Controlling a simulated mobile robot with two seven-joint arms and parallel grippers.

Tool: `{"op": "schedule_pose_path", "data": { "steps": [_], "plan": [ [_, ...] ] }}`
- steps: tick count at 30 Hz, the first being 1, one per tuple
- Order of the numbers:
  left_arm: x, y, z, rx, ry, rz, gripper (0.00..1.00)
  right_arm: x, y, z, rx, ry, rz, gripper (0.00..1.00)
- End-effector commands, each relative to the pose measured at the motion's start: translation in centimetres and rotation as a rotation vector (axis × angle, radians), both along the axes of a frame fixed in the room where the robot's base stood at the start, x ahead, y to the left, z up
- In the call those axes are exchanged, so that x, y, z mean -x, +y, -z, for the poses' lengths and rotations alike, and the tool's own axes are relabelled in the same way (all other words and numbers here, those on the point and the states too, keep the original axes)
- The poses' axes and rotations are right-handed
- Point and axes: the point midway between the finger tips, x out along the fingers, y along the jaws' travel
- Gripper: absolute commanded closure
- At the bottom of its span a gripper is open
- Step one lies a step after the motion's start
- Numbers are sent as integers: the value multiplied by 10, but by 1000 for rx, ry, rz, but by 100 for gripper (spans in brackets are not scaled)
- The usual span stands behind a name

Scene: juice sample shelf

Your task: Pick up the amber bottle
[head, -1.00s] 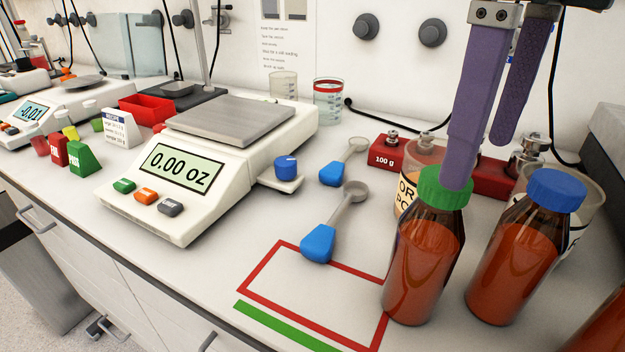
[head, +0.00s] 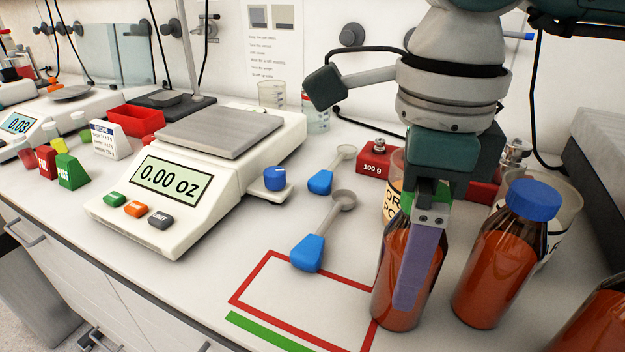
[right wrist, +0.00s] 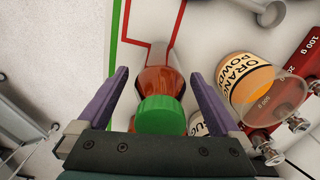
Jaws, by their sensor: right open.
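An amber glass bottle with a green cap (head: 386,262) stands upright at the right end of the red outline, filled with orange-red liquid. It also shows in the right wrist view, with its green cap (right wrist: 160,115) near the palm. My right gripper (right wrist: 160,78) is open and points down around this bottle. One purple finger lies on each side, with visible gaps. In the head view, one finger of my right gripper (head: 410,290) covers part of the bottle and the other is hidden. A similar amber bottle with a blue cap (head: 492,270) stands to the right. My left gripper is not in view.
Behind the bottles are an orange powder jar (right wrist: 245,80) and a red weight block (head: 372,165). Two blue-handled scoops (head: 306,252) and a scale (head: 170,205) stand left. Another amber bottle (head: 600,325) is cut off at lower right. The red outline (head: 300,322) encloses bare counter.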

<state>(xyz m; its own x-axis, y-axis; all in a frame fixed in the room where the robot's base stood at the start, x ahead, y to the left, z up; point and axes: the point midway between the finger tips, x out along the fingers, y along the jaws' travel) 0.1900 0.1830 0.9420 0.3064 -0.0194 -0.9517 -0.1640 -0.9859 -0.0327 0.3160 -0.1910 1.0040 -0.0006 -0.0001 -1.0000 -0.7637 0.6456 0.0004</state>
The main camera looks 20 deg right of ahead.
Motion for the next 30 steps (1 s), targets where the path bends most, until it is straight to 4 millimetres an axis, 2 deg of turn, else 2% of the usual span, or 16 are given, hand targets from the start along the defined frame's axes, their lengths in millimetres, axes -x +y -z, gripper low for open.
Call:
{"op": "schedule_pose_path", "data": {
  "steps": [3,9,30],
  "plan": [
    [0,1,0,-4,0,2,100,1,0,7,-1,2,0,0],
    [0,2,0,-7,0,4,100,0,0,7,-1,0,0,1],
    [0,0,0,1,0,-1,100,0,0,7,-1,1,0,80]
  ]
}}
